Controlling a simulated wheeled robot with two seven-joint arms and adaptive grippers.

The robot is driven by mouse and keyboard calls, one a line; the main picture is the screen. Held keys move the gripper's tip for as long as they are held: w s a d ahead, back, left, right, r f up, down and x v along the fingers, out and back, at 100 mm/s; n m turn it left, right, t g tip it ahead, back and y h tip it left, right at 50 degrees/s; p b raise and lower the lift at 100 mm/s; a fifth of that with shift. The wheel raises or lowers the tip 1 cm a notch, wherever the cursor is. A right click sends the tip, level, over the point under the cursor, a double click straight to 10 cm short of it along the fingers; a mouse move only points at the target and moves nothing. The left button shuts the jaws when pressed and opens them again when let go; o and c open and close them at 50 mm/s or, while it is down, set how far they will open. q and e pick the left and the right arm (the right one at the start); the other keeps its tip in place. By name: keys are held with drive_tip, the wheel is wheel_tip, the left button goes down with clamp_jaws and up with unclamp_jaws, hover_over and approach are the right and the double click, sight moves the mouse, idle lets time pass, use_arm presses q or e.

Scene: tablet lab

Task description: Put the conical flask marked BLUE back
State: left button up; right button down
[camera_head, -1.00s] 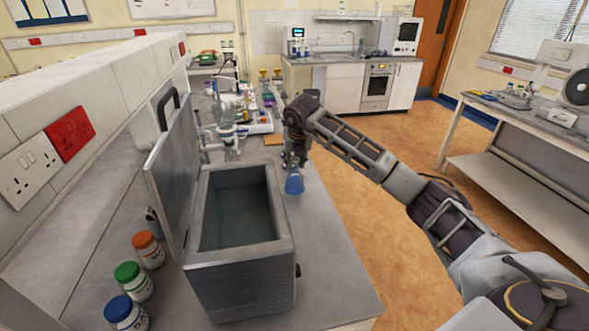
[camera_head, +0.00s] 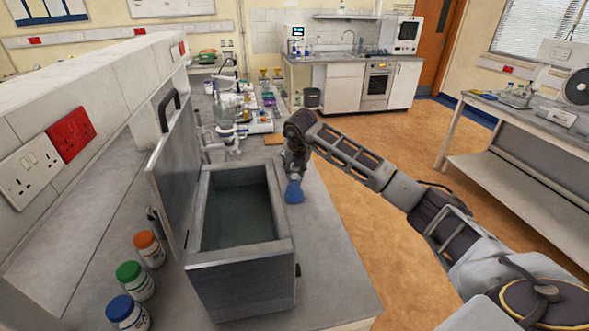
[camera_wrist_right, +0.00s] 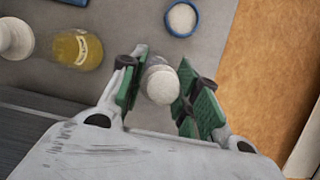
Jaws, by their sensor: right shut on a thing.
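The conical flask with blue content (camera_head: 293,192) is on or just above the bench, right of an open metal box. My right gripper (camera_head: 294,172) is directly above it and shut on its neck. In the right wrist view my right gripper (camera_wrist_right: 163,92) has its green pads on either side of the flask's pale round top (camera_wrist_right: 161,83). The flask's marking is not readable, and the wrist view hides its lower body. My left gripper is out of view.
The metal box (camera_head: 282,252) has its lid raised at the left. Jars with orange, green and blue caps (camera_head: 127,312) stand at left. Glassware (camera_head: 228,130) crowds the bench behind. The wrist view shows a labelled yellow vessel (camera_wrist_right: 77,48) and a blue-rimmed dish (camera_wrist_right: 182,18).

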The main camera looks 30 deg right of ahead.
drive_tip(key=c, duration=1)
unclamp_jaws()
drive_tip(key=shift+f, duration=0.1)
drive_tip(key=shift+c, duration=0.2)
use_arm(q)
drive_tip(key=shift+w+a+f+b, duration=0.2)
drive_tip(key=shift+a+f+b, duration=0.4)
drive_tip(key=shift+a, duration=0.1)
use_arm(e)
drive_tip(key=v, duration=1.2)
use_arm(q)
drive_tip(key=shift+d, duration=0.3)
